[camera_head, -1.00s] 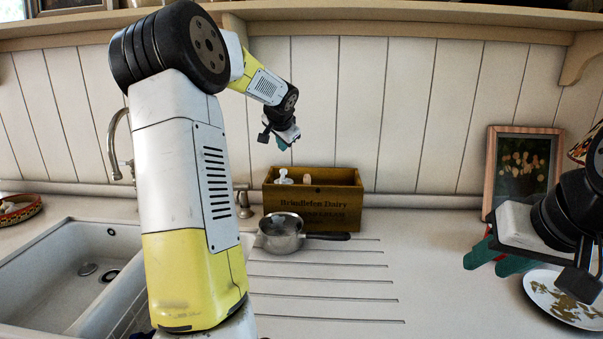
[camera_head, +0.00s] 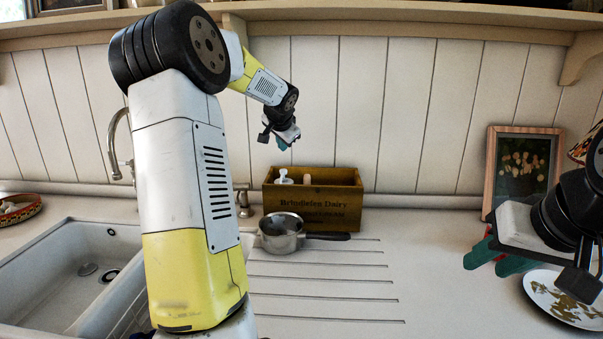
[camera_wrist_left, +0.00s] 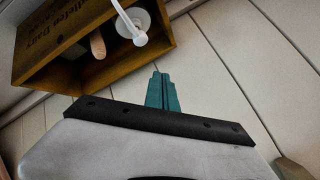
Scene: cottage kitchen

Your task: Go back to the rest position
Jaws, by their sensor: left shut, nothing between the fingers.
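My left gripper (camera_head: 283,143) hangs in the air above the wooden dairy box, in front of the wall boards. In the left wrist view its green fingers (camera_wrist_left: 161,92) are together with nothing between them. My right gripper (camera_head: 497,258) is at the right edge, over the counter beside the patterned plate.
The wooden box (camera_head: 335,209) holds a white-topped item (camera_head: 284,177) and a wooden handle (camera_head: 307,179). A saucepan (camera_head: 281,233) stands before it on the ribbed drainer. The sink (camera_head: 60,272) is left, a framed picture (camera_head: 521,167) and plate (camera_head: 566,301) right.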

